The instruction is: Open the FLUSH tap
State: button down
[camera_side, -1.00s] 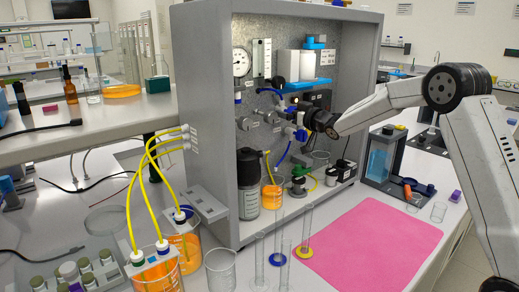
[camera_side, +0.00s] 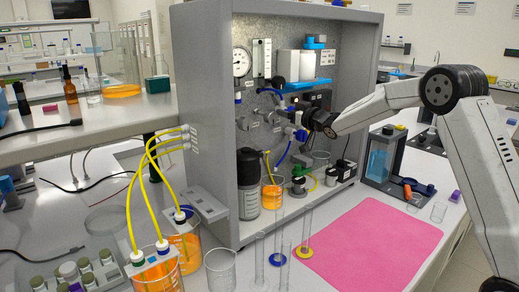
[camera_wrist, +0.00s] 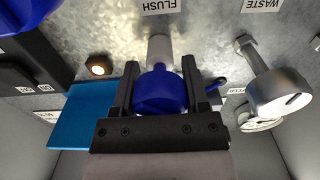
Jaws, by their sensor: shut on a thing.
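The FLUSH tap (camera_wrist: 160,92) is a blue knob on a pale stem, under the FLUSH label on the metal back panel in the wrist view. My gripper (camera_wrist: 160,85) has a finger on each side of the blue knob and is shut on it. In the side view my gripper (camera_side: 308,119) reaches into the grey cabinet at the panel, and blue of the tap (camera_side: 301,135) shows beside it. The side view is too small to tell the knob's angle.
A grey metal tap (camera_wrist: 275,90) under the WASTE label stands right of my gripper. The grey cabinet (camera_side: 205,100) encloses the panel. Below are a bottle (camera_side: 249,190) and an orange beaker (camera_side: 272,192).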

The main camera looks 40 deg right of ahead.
jog(key=shift+n, duration=2.9)
jog(key=shift+c, duration=0.4)
grip_release()
jog(key=shift+s, duration=0.15)
jog(key=s, duration=0.7)
jog(key=shift+s, duration=0.25)
